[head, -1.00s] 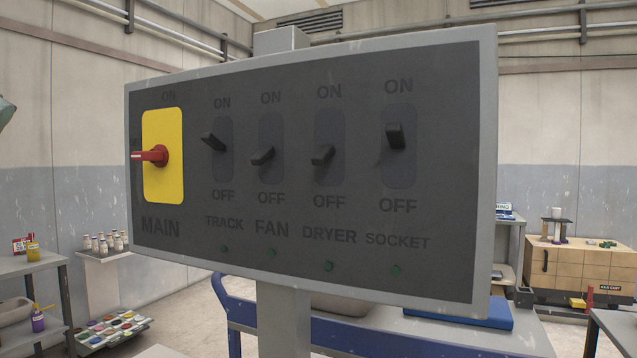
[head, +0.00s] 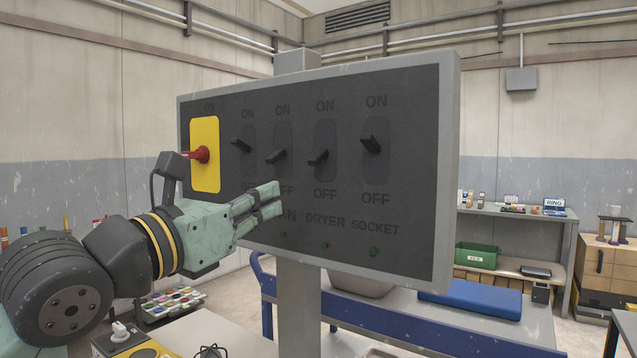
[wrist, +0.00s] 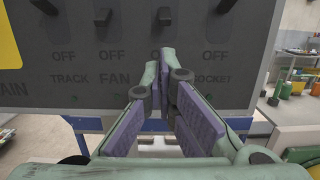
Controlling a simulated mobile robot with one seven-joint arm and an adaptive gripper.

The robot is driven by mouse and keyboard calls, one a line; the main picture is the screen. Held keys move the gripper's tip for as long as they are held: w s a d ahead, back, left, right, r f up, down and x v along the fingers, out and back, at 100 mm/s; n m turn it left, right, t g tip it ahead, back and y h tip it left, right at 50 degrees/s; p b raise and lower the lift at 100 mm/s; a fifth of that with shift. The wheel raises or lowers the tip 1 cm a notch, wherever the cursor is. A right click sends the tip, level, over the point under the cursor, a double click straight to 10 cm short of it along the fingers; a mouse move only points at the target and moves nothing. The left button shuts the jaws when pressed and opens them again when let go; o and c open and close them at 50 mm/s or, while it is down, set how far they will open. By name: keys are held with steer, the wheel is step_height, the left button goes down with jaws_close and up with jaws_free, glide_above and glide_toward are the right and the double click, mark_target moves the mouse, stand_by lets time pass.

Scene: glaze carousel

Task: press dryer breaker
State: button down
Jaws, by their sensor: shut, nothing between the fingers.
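The dryer breaker (head: 319,158) is a black lever on the dark panel (head: 410,110), third of the row of levers and tilted down toward OFF like the fan lever (head: 276,156). In the wrist view the dryer lever (wrist: 165,16) stands above my fingertips. My gripper (head: 278,198) is shut and empty. It is in front of the panel, lower left of the dryer lever in the head view and apart from it. In the wrist view my gripper (wrist: 157,75) hides the DRYER label.
The track lever (head: 241,146) and socket lever (head: 371,144) tilt up. The red main switch (head: 197,155) sits on a yellow plate at the left. A blue-framed table (head: 400,330) stands behind the panel post.

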mark_target(318, 157)
steer(key=shift+a, duration=0.1)
steer(key=p+x, duration=0.4)
steer(key=x, duration=0.5)
steer(key=shift+r, duration=0.1)
steer(key=shift+w+d, duration=0.35)
steer(key=shift+w, duration=0.05)
